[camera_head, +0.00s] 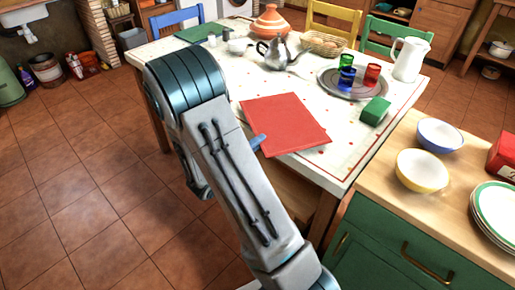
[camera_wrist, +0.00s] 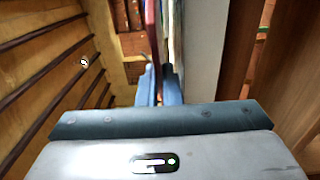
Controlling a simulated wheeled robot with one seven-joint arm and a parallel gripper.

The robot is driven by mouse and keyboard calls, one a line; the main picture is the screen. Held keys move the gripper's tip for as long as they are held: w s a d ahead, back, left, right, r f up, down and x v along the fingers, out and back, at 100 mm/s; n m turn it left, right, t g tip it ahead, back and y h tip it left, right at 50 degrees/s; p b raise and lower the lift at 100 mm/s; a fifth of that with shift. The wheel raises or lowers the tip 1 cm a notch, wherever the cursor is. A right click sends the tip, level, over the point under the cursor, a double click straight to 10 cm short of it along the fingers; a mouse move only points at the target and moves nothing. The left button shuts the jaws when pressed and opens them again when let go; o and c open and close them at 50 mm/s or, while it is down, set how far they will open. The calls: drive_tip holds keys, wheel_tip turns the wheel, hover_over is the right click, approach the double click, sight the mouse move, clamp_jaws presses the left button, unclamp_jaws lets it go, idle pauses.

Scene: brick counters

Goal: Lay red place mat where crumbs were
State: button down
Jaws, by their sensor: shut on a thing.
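The red place mat (camera_head: 285,122) lies flat, or nearly flat, over the near side of the white-topped table (camera_head: 240,85). I cannot tell whether all of it touches the top. My gripper (camera_head: 257,141) is at the mat's near left edge, mostly hidden behind my arm; a blue finger shows there. In the wrist view my gripper (camera_wrist: 159,82) is shut on the mat, whose thin red edge (camera_wrist: 151,30) shows at the fingers. No crumbs can be told apart from the small red marks on the tabletop.
A green block (camera_head: 375,111) and a round tray (camera_head: 348,92) with coloured glasses stand right of the mat. A silver teapot (camera_head: 277,52), white pitcher (camera_head: 410,60) and basket (camera_head: 324,43) stand farther back. A counter with bowls (camera_head: 422,170) is at the right.

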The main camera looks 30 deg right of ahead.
drive_tip(key=shift+f, duration=1.15)
drive_tip(key=shift+f+b, duration=0.2)
drive_tip(key=shift+b, duration=0.1)
drive_tip(key=c, duration=1.6)
unclamp_jaws()
drive_tip(key=shift+r, duration=0.1)
